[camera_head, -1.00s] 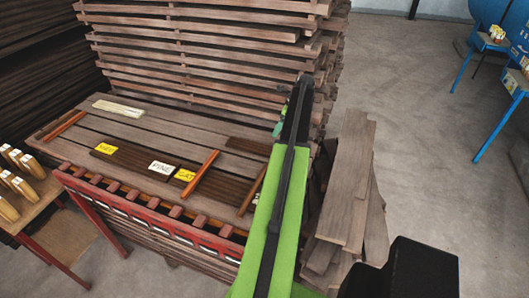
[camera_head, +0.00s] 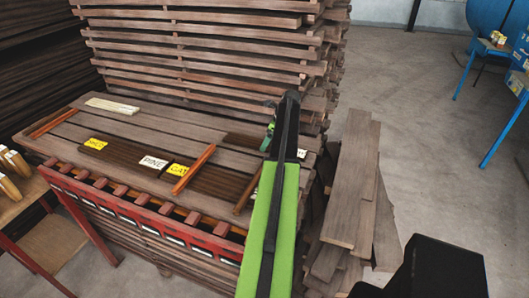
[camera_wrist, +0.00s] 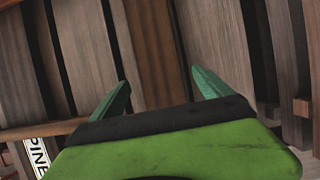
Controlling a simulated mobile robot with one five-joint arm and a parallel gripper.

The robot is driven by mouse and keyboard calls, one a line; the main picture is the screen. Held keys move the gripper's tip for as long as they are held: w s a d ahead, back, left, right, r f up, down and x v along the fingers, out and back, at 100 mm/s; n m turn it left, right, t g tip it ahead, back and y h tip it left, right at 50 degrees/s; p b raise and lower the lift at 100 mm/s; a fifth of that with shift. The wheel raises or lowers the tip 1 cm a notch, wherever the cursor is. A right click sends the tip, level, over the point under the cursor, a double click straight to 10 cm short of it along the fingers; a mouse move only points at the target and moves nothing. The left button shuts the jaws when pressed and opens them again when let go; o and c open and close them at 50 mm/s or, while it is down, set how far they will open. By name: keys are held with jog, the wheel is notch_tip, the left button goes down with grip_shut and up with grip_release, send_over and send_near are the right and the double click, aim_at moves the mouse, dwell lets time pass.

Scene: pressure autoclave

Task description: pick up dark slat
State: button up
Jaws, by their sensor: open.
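A dark slat (camera_head: 242,140) lies on the near, lower timber stack, partly hidden by my arm. In the wrist view a dark brown slat (camera_wrist: 155,50) lies beyond the gap between the fingers, likely the same one. My gripper (camera_wrist: 160,84) is open and empty, its green fingers apart over the boards. In the head view my gripper (camera_head: 268,137) is small and mostly behind the arm, close to the slat's right end. I cannot tell its height above the slat. Another dark slat (camera_head: 125,160) lies nearer the front edge, with yellow and white labels on it.
A tall stack of boards (camera_head: 200,50) rises behind. Loose boards (camera_head: 350,190) lean at the right. Orange-brown sticks (camera_head: 195,168) cross the lower stack, and a white slat bundle (camera_head: 112,106) lies at its back left. A red rack (camera_head: 150,220) runs along the front. Floor is free at the right.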

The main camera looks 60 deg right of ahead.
jog(key=shift+b+x, duration=0.3)
jog(key=shift+x, duration=0.75)
jog(key=shift+r, duration=0.15)
grip_shut()
